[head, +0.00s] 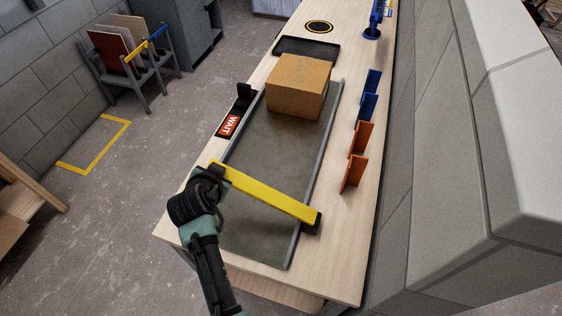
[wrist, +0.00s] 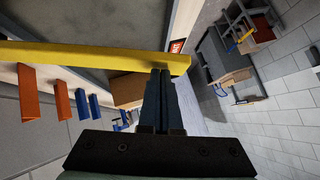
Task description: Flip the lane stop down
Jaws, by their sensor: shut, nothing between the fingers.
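The lane stop (head: 265,190) is a long yellow bar lying across the grey lane (head: 270,150), with a dark block at its right end by the right rail. Its left end is by the left rail, beside my gripper. In the wrist view the yellow bar (wrist: 90,55) crosses the upper left, and its free end is at the tips of my gripper (wrist: 161,70). My fingers are shut and empty. I cannot tell whether they touch the bar or whether it rests on the left rail. In the head view my wrist hides the fingertips.
A cardboard box (head: 299,85) sits on the lane beyond the bar. A red WAIT sign (head: 230,125) stands by the left rail. Blue brackets (head: 368,95) and orange brackets (head: 357,155) line the bench's right side, close to a grey block wall (head: 440,130). A black tray (head: 306,48) lies behind the box.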

